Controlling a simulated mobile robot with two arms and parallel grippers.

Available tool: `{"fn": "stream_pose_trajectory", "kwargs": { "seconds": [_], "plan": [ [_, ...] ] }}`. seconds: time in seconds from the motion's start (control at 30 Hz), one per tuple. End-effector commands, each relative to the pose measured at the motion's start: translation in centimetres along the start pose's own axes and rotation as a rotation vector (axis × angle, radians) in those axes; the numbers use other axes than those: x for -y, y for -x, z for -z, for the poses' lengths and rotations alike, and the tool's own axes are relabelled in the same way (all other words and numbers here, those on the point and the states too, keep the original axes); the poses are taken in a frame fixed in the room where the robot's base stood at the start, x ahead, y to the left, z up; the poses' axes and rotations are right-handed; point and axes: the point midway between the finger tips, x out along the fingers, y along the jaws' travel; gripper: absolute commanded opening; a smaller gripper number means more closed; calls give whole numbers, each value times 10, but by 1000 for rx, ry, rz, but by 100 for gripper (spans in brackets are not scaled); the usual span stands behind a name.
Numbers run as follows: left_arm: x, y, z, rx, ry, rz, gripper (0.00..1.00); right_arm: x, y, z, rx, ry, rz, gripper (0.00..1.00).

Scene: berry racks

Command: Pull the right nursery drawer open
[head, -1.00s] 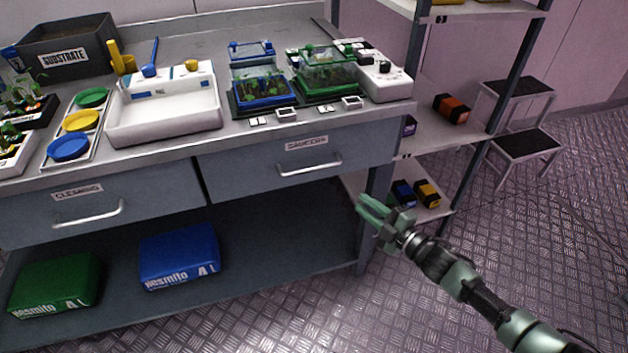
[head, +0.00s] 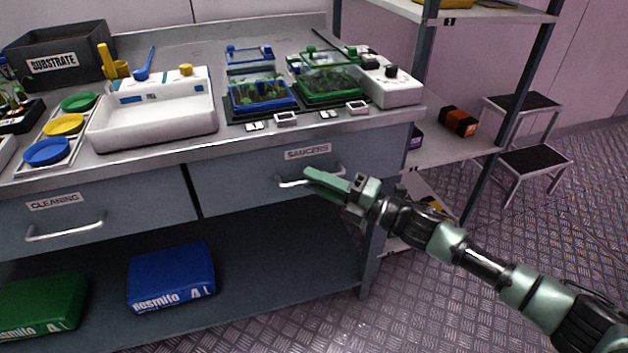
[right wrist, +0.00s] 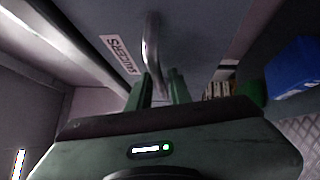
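The right nursery drawer (head: 240,183), labelled SAUCERS, is shut in the bench front, with a silver bar handle (head: 290,184). My right gripper (head: 314,181) is at this handle and hides part of it. In the right wrist view the two fingers of the gripper (right wrist: 159,90) stand apart. The handle (right wrist: 151,45) runs down into the gap between them, and the label (right wrist: 118,54) is to its left. I cannot tell whether the fingers touch the bar. My left gripper is not in view.
The left drawer, labelled CLEANING (head: 130,208), is shut. A blue bag (head: 172,270) and a green bag (head: 45,300) lie on the lower shelf. Trays and a white basin (head: 150,125) stand on the bench. A shelf rack (head: 455,150) stands at the right, near my right arm.

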Motion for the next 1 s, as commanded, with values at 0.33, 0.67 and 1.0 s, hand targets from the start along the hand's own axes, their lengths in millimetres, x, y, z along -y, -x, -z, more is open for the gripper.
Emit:
{"fn": "stream_pose_trajectory", "kwargs": {
  "seconds": [0.33,0.67,1.0],
  "plan": [
    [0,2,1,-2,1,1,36,0,-7,0,0,0,1,20],
    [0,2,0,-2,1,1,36,0,-6,0,1,-1,1,0],
    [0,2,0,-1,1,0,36,1,-6,0,1,-1,2,0]
  ]
}}
